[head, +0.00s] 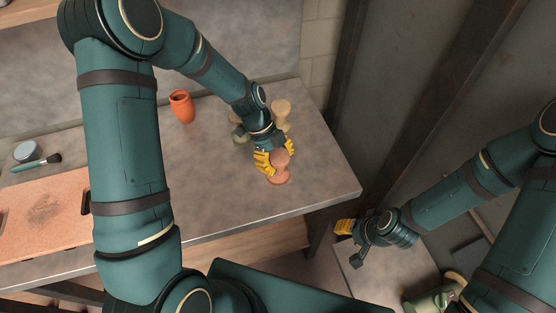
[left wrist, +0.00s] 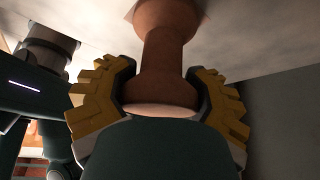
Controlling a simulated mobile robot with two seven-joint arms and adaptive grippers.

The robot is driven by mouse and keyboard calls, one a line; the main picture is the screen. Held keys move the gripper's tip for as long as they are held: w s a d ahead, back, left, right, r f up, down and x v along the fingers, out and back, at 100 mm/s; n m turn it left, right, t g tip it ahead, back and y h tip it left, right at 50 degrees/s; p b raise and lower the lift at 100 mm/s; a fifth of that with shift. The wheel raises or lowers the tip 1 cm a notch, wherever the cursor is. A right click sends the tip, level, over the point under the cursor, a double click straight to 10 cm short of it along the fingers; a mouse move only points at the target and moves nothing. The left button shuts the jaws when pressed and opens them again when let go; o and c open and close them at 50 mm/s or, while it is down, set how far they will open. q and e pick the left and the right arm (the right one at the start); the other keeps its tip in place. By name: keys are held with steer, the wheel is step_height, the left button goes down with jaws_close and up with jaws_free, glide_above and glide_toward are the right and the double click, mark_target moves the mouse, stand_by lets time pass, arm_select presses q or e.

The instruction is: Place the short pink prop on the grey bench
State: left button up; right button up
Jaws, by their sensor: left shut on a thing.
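The short pink prop (head: 280,178), a spool shape with wide ends and a narrow waist, is upright near the right end of the grey bench (head: 318,180). My left gripper (head: 269,162) is shut on it. In the left wrist view, the prop (left wrist: 165,50) stands between the yellow fingers of my left gripper (left wrist: 158,98), and its far end is at the pale bench surface. I cannot tell whether it touches the bench. My right gripper (head: 344,228) is away from the prop, low beyond the bench's front edge; its finger gap is not clear.
A tan spool-shaped prop (head: 282,108) stands just behind the gripper, and a greenish object (head: 240,134) is partly hidden beside it. An orange jar (head: 181,106) stands further left. A brush (head: 38,163) and a pinkish board (head: 42,212) lie at far left. The bench's right corner is clear.

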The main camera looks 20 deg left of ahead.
arm_select(q)
steer(key=shift+f, duration=0.15)
steer(key=o, duration=1.5)
steer(key=shift+o, duration=0.2)
steer(key=v, duration=1.2)
steer(key=shift+r+p, duration=0.2)
steer(key=shift+p, duration=0.2)
